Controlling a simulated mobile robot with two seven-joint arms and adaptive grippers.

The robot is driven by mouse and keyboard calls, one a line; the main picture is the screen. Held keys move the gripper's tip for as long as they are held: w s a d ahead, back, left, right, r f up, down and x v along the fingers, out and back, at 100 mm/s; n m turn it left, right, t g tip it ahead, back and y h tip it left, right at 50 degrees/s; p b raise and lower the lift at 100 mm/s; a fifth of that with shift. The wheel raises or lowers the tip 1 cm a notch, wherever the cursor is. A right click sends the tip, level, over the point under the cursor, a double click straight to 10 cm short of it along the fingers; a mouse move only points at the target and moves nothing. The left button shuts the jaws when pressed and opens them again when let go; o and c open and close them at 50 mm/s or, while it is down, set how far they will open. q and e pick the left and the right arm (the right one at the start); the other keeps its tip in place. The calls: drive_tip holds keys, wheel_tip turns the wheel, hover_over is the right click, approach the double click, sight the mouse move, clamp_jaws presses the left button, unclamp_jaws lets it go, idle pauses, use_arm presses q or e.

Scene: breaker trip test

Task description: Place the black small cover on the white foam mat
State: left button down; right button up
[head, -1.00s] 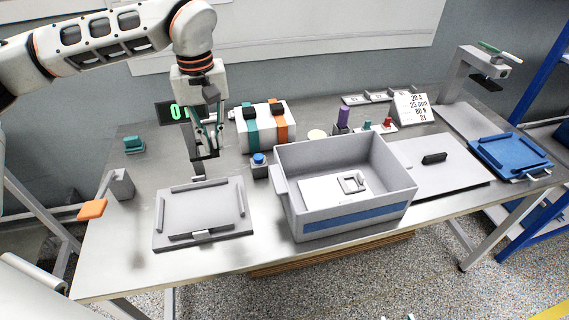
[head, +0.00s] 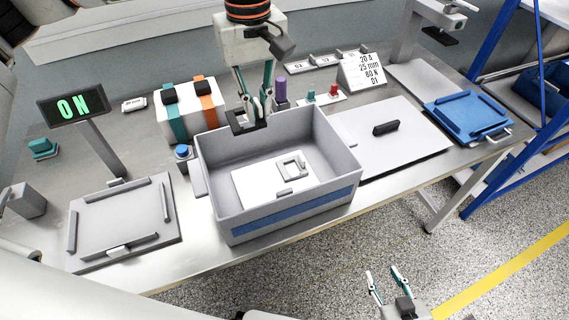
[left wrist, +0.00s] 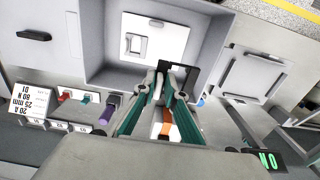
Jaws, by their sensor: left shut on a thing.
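My left gripper (head: 256,108) is shut on the black small cover (head: 240,123), a dark, frame-like piece. It holds the cover over the back left part of the grey bin. In the left wrist view the cover (left wrist: 182,76) shows at the fingertips (left wrist: 170,82), partly hidden by them. The white foam mat (head: 255,190) lies on the bin floor, below and in front of the cover and apart from it. A white square frame (head: 292,165) and a small grey block (head: 285,192) are on the mat. My right gripper (head: 386,276) is open and empty at the bottom, in front of the table.
The grey bin (head: 215,215) has high walls around the mat. A white box with straps (head: 188,107) is behind. A grey plate (head: 415,140) with a black handle is right.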

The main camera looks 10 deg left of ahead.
sight(264, 179)
use_arm(q)
wheel_tip(264, 179, down, 20)
drive_tip(key=shift+r, duration=0.1)
idle(0.5)
drive_tip(key=shift+s, duration=0.1)
drive_tip(key=shift+f, duration=0.2)
drive_tip(key=c, duration=2.1)
unclamp_jaws()
wheel_tip(264, 179, up, 12)
drive_tip(key=shift+r, duration=0.2)
